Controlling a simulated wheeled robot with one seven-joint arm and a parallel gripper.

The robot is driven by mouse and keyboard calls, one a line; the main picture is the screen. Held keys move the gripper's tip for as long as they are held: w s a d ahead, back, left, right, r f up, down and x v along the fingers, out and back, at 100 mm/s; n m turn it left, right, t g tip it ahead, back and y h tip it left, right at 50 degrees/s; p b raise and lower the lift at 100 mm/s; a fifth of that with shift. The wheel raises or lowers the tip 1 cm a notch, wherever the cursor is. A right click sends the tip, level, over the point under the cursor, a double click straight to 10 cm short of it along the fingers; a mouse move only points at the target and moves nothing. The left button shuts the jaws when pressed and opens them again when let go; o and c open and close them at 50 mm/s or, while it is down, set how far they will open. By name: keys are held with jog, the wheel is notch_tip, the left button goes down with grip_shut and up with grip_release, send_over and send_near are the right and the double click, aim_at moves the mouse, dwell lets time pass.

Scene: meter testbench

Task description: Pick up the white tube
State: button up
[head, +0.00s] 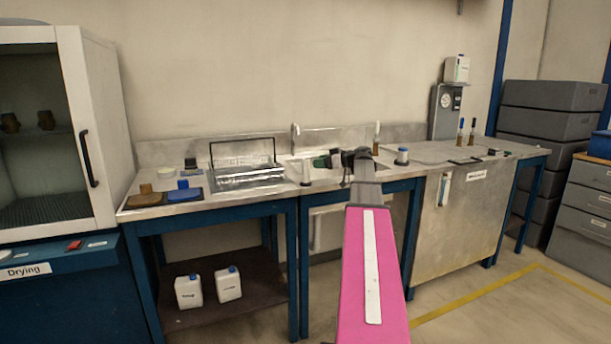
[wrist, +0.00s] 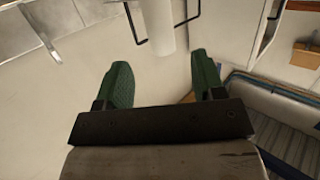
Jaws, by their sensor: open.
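A white tube (wrist: 158,25) shows at the top of the wrist view, its upper end cut off by the frame. It lies ahead of the gap between my fingertips, apart from both. My gripper (wrist: 160,75) is open and empty, with a green fingertip on each side. In the head view my gripper (head: 321,161) is over the bench by the sink, its green fingertips towards the left. A slim whitish upright piece (head: 305,172) stands just left of it there; I cannot tell for sure that it is the same tube.
A wire basket (head: 246,176) with a raised black handle stands left of my gripper. Thin black bent bars (wrist: 137,25) flank the tube in the wrist view. A steel worktop (head: 440,152) extends right.

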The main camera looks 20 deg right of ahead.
aim_at(306, 172)
jog(key=x, duration=0.8)
jog(key=shift+w+a, duration=0.15)
jog(key=shift+a, duration=0.15)
jog(key=shift+r, duration=0.1)
jog(key=c, duration=1.1)
